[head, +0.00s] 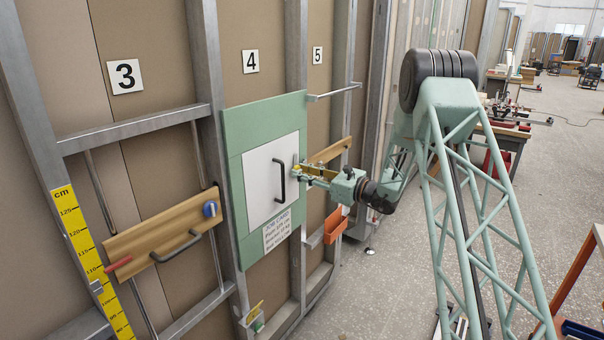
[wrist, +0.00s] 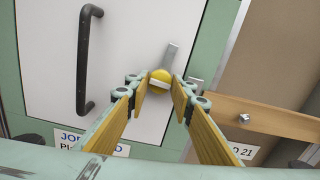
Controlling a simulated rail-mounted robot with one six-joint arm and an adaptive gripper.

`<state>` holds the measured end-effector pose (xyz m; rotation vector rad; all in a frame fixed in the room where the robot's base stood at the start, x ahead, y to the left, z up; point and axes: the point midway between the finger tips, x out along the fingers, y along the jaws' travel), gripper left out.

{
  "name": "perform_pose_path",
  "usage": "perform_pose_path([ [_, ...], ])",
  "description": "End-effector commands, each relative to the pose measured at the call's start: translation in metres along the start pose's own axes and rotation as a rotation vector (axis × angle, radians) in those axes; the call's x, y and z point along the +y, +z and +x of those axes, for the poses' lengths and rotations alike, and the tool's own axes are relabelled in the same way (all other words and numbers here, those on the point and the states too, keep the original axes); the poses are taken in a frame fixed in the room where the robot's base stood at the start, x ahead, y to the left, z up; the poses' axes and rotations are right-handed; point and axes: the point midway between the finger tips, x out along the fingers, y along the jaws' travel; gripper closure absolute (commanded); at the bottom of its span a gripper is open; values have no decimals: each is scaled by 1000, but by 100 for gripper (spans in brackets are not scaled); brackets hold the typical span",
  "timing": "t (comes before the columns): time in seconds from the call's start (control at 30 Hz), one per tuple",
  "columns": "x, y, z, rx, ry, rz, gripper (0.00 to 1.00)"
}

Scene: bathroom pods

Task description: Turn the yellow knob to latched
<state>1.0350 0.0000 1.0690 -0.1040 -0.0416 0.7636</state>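The yellow knob (wrist: 160,79) is on the right side of a white door panel (head: 265,185). A pale bar crosses its face, nearly level. A grey latch tongue (wrist: 171,55) extends up and slightly right from it. A small grey catch (wrist: 193,83) is to its right on the green frame. My gripper (wrist: 161,90) is open, with its yellow-padded fingertips on either side of the knob; I cannot tell whether they touch it. In the head view, my gripper (head: 299,171) is at the door's right edge, and it largely hides the knob.
A black door handle (wrist: 87,58) stands left of the knob; it also shows in the head view (head: 279,179). A wooden board (wrist: 265,117) is to the right. A job label hangs below the door.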

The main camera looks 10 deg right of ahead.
Motion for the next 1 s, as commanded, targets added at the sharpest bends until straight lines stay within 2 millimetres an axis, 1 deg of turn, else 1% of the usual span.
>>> perform_pose_path([
  [0.27,0,0,0,0,0,13,89],
  [0.47,0,2,0,0,0,66,89],
  [0.67,0,2,0,0,0,171,89],
  [1.0,0,4,0,0,1,441,89],
])
